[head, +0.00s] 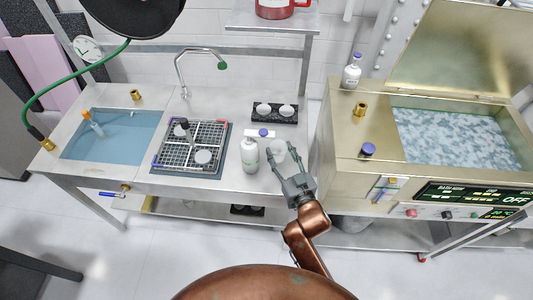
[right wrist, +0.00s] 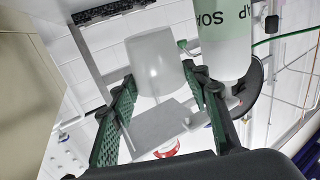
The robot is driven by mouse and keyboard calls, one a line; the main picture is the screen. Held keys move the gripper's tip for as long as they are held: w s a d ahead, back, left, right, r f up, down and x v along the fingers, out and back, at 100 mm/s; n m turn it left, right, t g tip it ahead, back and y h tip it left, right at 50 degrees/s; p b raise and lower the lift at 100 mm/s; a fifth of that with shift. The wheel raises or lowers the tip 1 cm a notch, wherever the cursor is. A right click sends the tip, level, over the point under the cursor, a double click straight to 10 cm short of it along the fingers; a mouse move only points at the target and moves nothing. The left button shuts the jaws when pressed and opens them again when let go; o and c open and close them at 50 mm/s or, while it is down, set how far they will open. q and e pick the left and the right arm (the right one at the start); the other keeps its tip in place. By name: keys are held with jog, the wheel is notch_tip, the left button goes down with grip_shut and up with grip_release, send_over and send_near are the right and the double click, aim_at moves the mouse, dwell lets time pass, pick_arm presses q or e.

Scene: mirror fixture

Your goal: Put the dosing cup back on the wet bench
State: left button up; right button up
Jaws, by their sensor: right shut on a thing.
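The dosing cup (head: 277,150) is a small, pale, translucent cup. It also shows in the right wrist view (right wrist: 156,62), between the two fingers. My right gripper (head: 285,168) is shut on the cup; its green-padded fingers also show in the right wrist view (right wrist: 158,90). The cup is over the front right part of the steel wet bench (head: 238,108). I cannot tell whether it touches the bench top. A white bottle (head: 250,156) with a green-tinted lower part stands just left of the cup; its lettering shows in the right wrist view (right wrist: 225,40). My left gripper is not in view.
A black holder (head: 263,119) with two white round pieces is behind the cup. A wire rack in a tray (head: 218,172) lies left of the bottle, near the water-filled sink (head: 115,140). A brass-coloured bath unit (head: 340,135) stands close on the right.

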aim_at(281, 161)
jog(key=shift+f, duration=0.6)
jog(key=shift+d+f, duration=0.1)
jog(key=shift+f, duration=0.2)
notch_tip(281, 161, down, 4)
jog(key=shift+b, duration=0.9)
jog(key=shift+f, duration=0.3)
jog(key=shift+r, duration=0.1)
jog(key=shift+f, duration=0.2)
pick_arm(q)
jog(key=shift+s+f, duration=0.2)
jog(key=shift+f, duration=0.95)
pick_arm(e)
jog(key=o, duration=0.7)
jog(key=shift+o, duration=0.2)
